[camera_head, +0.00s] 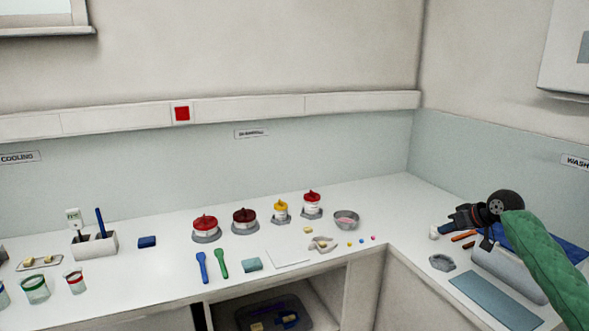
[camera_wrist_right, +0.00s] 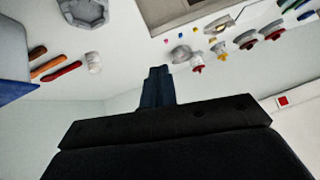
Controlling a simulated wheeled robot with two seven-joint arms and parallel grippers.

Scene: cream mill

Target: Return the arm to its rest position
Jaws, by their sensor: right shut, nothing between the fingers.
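My right arm in its green sleeve comes in from the right in the head view. Its black gripper (camera_head: 446,228) points left, over the counter at the right, near the grey tub. In the right wrist view the dark blue fingers (camera_wrist_right: 157,88) are together with nothing between them. They are clear of the things on the counter, which appear upside down beyond them. My left gripper is not in view.
A grey tub (camera_head: 508,276) and a blue-grey mat (camera_head: 494,302) lie below the right arm. A grey faceted dish (camera_head: 442,262) is beside them. A wall cabinet (camera_head: 568,50) hangs upper right.

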